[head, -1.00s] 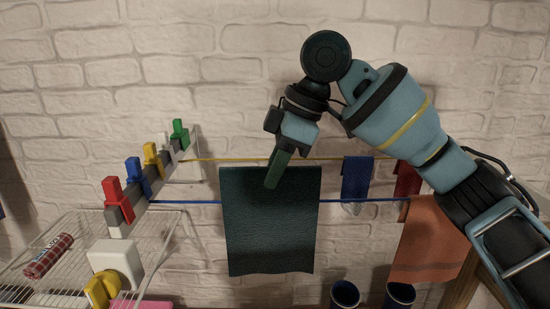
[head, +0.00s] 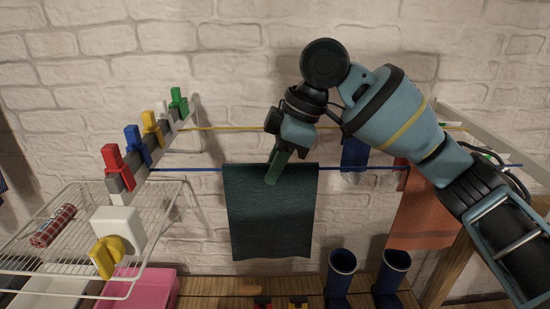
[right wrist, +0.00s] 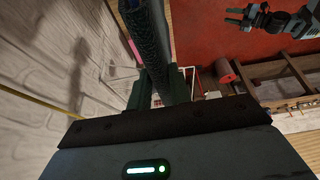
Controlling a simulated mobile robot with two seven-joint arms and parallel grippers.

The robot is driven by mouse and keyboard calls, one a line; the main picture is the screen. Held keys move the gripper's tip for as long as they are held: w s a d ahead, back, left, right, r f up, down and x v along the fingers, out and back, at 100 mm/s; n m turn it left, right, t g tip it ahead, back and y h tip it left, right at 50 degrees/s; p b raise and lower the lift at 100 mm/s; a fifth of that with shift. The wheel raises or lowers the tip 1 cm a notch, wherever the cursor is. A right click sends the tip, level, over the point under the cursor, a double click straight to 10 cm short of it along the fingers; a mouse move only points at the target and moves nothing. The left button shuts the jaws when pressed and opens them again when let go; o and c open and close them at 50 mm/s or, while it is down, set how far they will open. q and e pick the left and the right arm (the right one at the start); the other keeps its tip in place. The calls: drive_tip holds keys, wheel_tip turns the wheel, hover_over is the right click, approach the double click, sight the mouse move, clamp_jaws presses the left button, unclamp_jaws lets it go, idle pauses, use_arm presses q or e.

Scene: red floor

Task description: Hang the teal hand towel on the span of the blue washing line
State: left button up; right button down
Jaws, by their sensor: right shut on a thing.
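The teal hand towel (head: 270,220) hangs as a dark, spread sheet in the head view. My right gripper (head: 277,166) is shut on its top edge near the middle. The top edge is about level with the blue washing line (head: 190,170) and covers the line's middle. I cannot tell whether the towel is over the line or in front of it. In the right wrist view the towel (right wrist: 168,45) runs up between the fingers (right wrist: 163,85). My left gripper (right wrist: 237,16) seems to show small at the top right there; its jaws are unclear.
A yellow line (head: 230,129) runs behind. Coloured pegs (head: 118,165) sit on the left bracket. A blue cloth (head: 354,155) and an orange towel (head: 420,220) hang to the right. A wire rack (head: 60,265) stands left; blue boots (head: 341,275) stand below.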

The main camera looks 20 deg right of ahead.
drive_tip(key=c, duration=1.2)
unclamp_jaws()
drive_tip(key=shift+v, duration=3.9)
